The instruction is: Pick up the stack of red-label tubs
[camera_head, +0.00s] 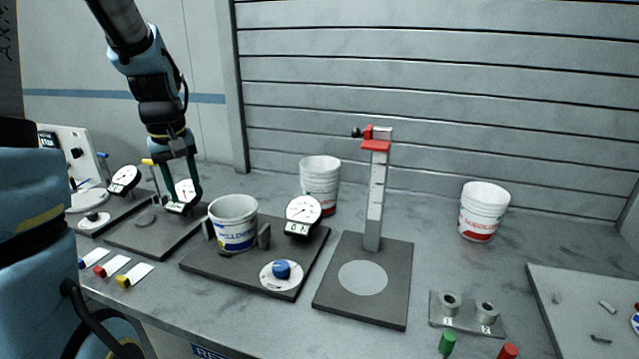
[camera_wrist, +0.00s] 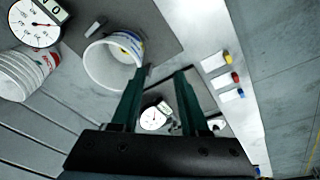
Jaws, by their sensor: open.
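A stack of white tubs with a red label (camera_head: 484,207) stands upright on the bench at the back right. Another white tub stack (camera_head: 319,177) stands behind the dial gauge near the middle; red shows low on its side, and in the wrist view it lies at the left edge (camera_wrist: 22,76). A single-looking tub with a blue label (camera_head: 234,228) sits in a dark fixture; it also shows in the wrist view (camera_wrist: 100,66). My gripper (camera_head: 181,198) is open and empty, pointing down over the left fixtures, left of the blue-label tub and far from the right stack.
A height gauge with a red slider (camera_head: 376,190) stands on a dark base between the two stacks. Dial gauges (camera_head: 303,213) and a blue knob (camera_head: 282,269) are nearby. A two-hole block (camera_head: 466,314) and a grey board (camera_head: 590,290) lie front right. Bench around the right stack is clear.

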